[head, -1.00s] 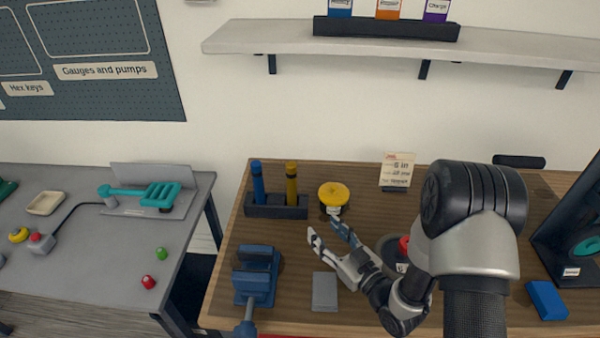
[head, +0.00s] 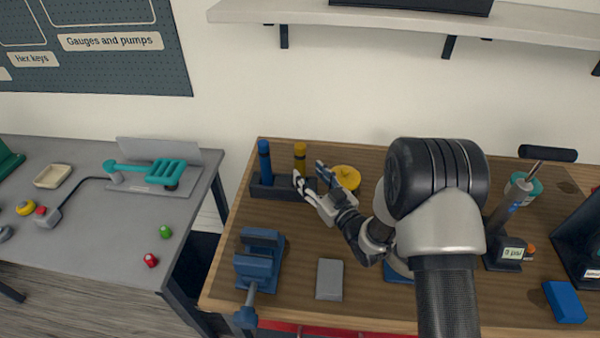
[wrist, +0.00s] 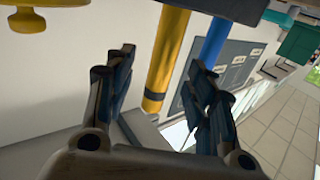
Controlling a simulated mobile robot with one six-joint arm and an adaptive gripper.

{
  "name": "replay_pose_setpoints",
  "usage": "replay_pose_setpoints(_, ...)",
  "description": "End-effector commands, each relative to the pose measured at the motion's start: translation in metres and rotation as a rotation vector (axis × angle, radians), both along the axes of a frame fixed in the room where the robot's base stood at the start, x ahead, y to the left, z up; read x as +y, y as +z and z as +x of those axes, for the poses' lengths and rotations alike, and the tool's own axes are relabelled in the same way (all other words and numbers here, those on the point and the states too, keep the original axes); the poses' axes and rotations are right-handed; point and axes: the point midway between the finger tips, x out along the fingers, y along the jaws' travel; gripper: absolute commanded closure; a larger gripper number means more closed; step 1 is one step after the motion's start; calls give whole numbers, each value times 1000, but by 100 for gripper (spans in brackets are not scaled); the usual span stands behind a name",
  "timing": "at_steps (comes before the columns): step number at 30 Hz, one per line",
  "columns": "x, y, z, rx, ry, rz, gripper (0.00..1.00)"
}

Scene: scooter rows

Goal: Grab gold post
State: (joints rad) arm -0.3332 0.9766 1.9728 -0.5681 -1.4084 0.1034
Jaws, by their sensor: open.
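The gold post (head: 300,157) stands upright in a dark holder (head: 275,192) at the back left of the wooden table, to the right of a blue post (head: 264,160). My gripper (head: 308,174) is open in front of the gold post's lower part in the head view. In the wrist view the gold post (wrist: 164,62) shows between the two open fingers (wrist: 163,95), beyond them, with a dark band near one end. The blue post (wrist: 210,45) is beside it, closer to the right finger. I see no contact with either post. The fingers partly hide the holder.
A yellow round-topped object (head: 346,177) stands close right of my gripper. A blue vise (head: 258,262) and a grey block (head: 330,279) sit nearer the table's front.

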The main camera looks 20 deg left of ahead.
Motion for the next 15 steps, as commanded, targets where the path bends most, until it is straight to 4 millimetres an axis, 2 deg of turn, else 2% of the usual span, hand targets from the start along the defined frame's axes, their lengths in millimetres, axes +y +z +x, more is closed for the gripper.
replay_pose_setpoints(9, 34, 0, 21, -3, 1, 0, 50)
replay_pose_setpoints(15, 44, 1, 30, 0, -1, 0, 50)
